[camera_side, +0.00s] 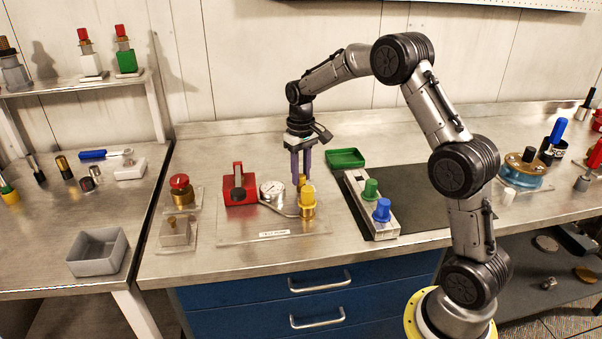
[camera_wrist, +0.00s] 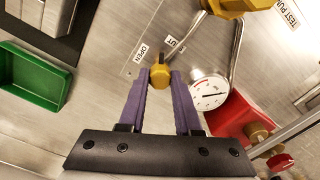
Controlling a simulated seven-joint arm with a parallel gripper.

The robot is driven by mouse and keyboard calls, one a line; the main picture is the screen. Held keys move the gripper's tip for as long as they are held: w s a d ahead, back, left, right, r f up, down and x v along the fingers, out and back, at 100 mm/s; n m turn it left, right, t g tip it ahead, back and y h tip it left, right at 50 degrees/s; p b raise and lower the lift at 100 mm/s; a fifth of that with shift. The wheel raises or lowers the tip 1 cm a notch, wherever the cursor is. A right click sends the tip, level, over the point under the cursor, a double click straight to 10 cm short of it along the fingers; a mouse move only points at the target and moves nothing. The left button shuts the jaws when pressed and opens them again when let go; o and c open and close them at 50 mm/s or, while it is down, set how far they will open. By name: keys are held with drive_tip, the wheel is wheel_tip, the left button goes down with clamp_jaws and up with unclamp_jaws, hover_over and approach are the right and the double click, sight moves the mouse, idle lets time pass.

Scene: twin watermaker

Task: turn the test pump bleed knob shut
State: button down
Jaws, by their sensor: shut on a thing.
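The small yellow bleed knob (camera_wrist: 159,74) stands on the test pump's plate (camera_side: 250,232). My gripper (camera_wrist: 160,82) is shut on it, with a purple finger on each side. In the wrist view an OPEN label (camera_wrist: 141,54) lies beside the knob, and a second label (camera_wrist: 172,42), partly hidden, lies above it. In the side view my gripper (camera_side: 301,176) points straight down at the knob, just behind a larger yellow fitting (camera_side: 308,200). The red pump body (camera_side: 240,186) and white round gauge (camera_side: 271,190) stand to the left.
A metal pipe (camera_side: 283,211) runs close by the knob. A green tray (camera_side: 346,158) and a block with green and blue knobs (camera_side: 371,205) stand to the right. Brass and red fittings (camera_side: 181,190) stand at left. The bench behind the pump is clear.

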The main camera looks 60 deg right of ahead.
sight(301, 176)
drive_tip(key=m, duration=0.5)
drive_tip(key=shift+r+m, duration=0.1)
drive_tip(key=shift+m, duration=0.2)
idle(0.4)
drive_tip(key=c, duration=0.6)
unclamp_jaws()
wheel_tip(301, 176, up, 14)
drive_tip(key=shift+a, duration=0.1)
